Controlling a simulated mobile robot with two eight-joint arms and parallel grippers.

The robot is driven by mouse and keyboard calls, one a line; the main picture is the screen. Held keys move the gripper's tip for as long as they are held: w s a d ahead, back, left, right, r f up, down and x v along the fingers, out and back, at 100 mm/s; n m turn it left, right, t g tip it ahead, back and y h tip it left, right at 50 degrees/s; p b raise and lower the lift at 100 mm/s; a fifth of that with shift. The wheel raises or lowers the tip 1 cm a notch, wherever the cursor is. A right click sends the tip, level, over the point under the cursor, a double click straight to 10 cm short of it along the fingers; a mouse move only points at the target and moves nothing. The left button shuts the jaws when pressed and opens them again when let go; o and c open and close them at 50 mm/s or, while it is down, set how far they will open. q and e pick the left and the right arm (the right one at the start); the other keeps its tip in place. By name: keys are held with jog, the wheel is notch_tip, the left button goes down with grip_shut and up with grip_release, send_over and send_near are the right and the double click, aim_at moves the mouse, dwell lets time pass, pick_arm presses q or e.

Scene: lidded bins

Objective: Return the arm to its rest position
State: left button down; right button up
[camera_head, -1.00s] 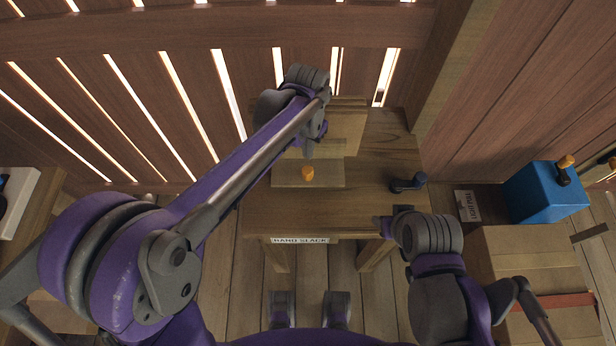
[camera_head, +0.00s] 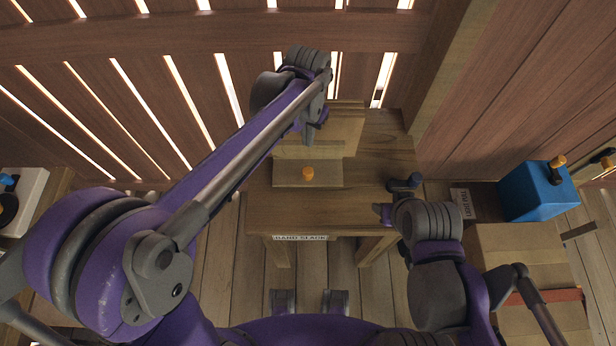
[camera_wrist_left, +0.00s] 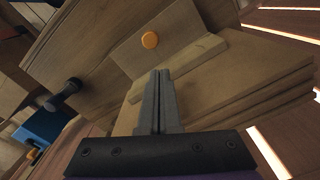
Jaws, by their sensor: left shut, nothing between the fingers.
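My left arm reaches from the lower left across the head view. Its gripper (camera_head: 309,138) is over the back part of a wooden table (camera_head: 270,212), in front of a raised wooden panel (camera_head: 345,130). In the left wrist view the gripper's two grey fingers (camera_wrist_left: 158,78) lie together with nothing between them. A wooden block or lid with an orange knob (camera_head: 308,174) is just nearer than the gripper. The knob also shows in the left wrist view (camera_wrist_left: 150,40), apart from the fingers. My right gripper (camera_head: 384,213) is by the table's right edge; its fingers are too small to judge.
A dark handle (camera_head: 404,183) stands at the table's right edge, close to my right gripper. A blue box (camera_head: 533,192) and cardboard boxes (camera_head: 520,245) are at the right. A slatted wooden wall (camera_head: 120,60) closes off the back. A white object (camera_head: 30,190) is at far left.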

dwell(0.3)
pick_arm(q)
jog(key=s+a+f+n+t, duration=0.1)
jog(key=s+a+n+t, duration=0.4)
jog(key=s+a, duration=1.2)
jog(key=shift+s+a+n, duration=0.3)
jog(key=shift+a+n, duration=0.05)
jog(key=shift+n, duration=0.15)
jog(key=shift+f, duration=0.1)
